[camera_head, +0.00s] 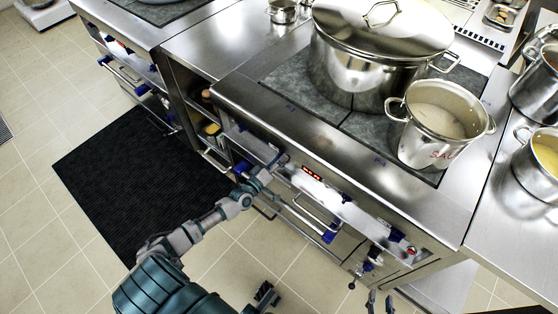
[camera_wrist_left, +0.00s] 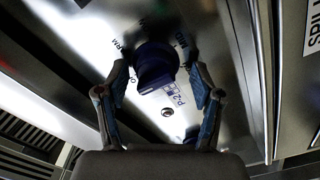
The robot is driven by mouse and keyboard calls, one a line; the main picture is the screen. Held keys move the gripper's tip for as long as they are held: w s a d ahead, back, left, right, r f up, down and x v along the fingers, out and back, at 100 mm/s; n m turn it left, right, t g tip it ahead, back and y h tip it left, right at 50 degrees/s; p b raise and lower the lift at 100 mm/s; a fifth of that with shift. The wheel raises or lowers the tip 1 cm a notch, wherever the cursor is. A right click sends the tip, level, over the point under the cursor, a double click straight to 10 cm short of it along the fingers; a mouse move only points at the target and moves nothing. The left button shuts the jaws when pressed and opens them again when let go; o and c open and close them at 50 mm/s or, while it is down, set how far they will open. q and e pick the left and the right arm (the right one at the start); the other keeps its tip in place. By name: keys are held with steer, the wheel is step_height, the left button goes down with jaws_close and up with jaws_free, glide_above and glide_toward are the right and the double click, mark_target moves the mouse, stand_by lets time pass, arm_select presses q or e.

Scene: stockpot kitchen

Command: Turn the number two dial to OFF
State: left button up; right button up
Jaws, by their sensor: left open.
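The number two dial (camera_wrist_left: 155,66) is a dark blue knob on the steel front panel, with a P-2 label (camera_wrist_left: 178,99) beside it in the left wrist view. Letters are printed around it, partly covered; I cannot read its setting for certain. My left gripper (camera_wrist_left: 161,82) is open, with one finger on each side of the dial; I cannot tell whether they touch it. In the head view my left gripper (camera_head: 271,169) is at the stove front and mostly hides this dial. My right gripper (camera_head: 380,303) shows only its fingertips at the bottom edge, apart and empty.
A large lidded stockpot (camera_head: 362,62) and an open pot (camera_head: 437,122) stand on the cooktop. Other blue knobs (camera_head: 368,265) and a bar handle (camera_head: 312,215) project from the stove front. A black mat (camera_head: 135,180) lies on the tiled floor.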

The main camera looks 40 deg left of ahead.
arm_select(q)
steer(key=shift+s+d+f, duration=0.1)
steer(key=shift+s, duration=0.3)
steer(key=s+a, duration=0.1)
steer(key=s, duration=1)
